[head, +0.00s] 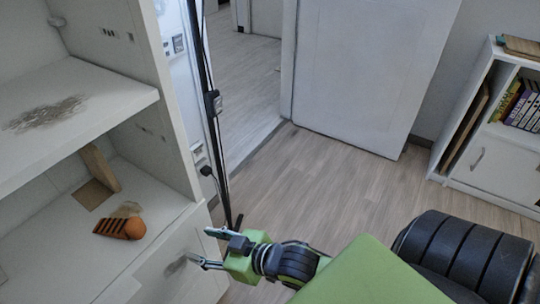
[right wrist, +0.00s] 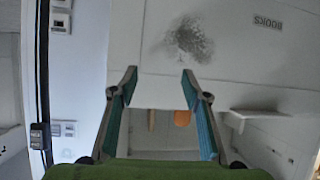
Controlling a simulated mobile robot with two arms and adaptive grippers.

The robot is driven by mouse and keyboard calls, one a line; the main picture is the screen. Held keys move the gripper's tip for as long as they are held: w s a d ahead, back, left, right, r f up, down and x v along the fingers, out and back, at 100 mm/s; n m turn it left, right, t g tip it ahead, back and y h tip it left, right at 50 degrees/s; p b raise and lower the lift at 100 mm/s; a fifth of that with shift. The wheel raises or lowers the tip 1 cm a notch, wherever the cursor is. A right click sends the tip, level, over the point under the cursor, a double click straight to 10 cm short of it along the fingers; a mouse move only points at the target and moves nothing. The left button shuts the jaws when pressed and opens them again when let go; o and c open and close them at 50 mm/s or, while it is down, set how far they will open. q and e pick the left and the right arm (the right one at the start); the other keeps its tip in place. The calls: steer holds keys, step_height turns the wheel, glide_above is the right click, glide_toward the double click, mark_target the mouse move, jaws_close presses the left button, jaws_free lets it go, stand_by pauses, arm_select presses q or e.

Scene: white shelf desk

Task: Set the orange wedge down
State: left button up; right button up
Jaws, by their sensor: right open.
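The orange wedge (head: 121,227) lies on the lower board of the white shelf desk in the head view, near the board's right part. Its ridged side faces left. It also shows small in the right wrist view (right wrist: 182,118), between the open fingers but farther off. My right gripper (head: 199,247) is open and empty, to the right of the wedge and apart from it, by the shelf's front edge. My left gripper is not in view.
The upper shelf board (head: 70,105) with a grey stain overhangs the lower one. A wooden piece (head: 100,167) leans behind the wedge. A drawer front with a handle (head: 176,265) is below. Bare floor (head: 330,175) lies to the right; a bookcase (head: 500,130) stands far right.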

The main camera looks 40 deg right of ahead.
steer(key=s+d+f+m+g+h, duration=0.1)
steer(key=s+d+f+g+h, duration=0.1)
steer(key=s, duration=0.6)
steer(key=s+d+f+m+g+h, duration=0.2)
steer(key=s+d+f+g, duration=0.3)
steer(key=s+f, duration=0.3)
steer(key=shift+f+g+h, duration=0.3)
steer(key=shift+g+h, duration=0.2)
steer(key=shift+g, duration=0.1)
